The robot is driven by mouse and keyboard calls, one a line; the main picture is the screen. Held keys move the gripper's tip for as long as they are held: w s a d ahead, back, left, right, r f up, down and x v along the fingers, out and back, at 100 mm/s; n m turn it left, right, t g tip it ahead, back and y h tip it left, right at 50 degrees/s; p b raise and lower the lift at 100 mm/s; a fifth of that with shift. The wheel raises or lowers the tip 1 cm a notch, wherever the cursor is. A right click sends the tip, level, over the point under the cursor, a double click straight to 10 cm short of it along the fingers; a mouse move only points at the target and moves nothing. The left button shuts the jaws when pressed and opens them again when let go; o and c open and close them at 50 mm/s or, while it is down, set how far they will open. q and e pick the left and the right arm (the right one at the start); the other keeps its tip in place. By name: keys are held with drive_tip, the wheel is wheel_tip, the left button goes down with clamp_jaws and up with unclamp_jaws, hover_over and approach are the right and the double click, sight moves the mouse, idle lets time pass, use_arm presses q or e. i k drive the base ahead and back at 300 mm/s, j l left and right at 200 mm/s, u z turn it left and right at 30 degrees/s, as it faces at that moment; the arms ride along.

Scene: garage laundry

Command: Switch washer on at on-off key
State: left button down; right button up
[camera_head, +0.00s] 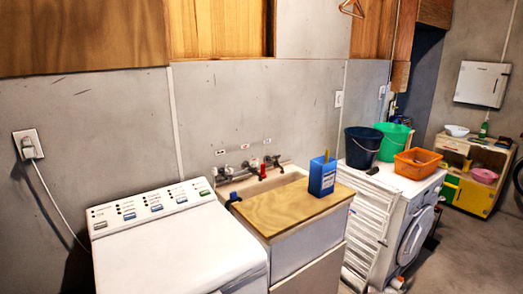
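A white top-loading washer (180,248) stands at the lower left, its lid flat and shut. The key labels are too small to read, so I cannot tell which is the on-off key. A second white machine, a front loader with a round door (414,236), stands farther right. Neither of my grippers is in view.
A sink with taps and a wooden board (275,212) adjoins the washer; a blue box (322,176) stands on the board. Dark (362,147) and green buckets (392,141) and an orange basket (417,164) sit on the front loader. The washer's top is clear.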

sight(104, 224)
drive_tip(key=u, duration=1.35)
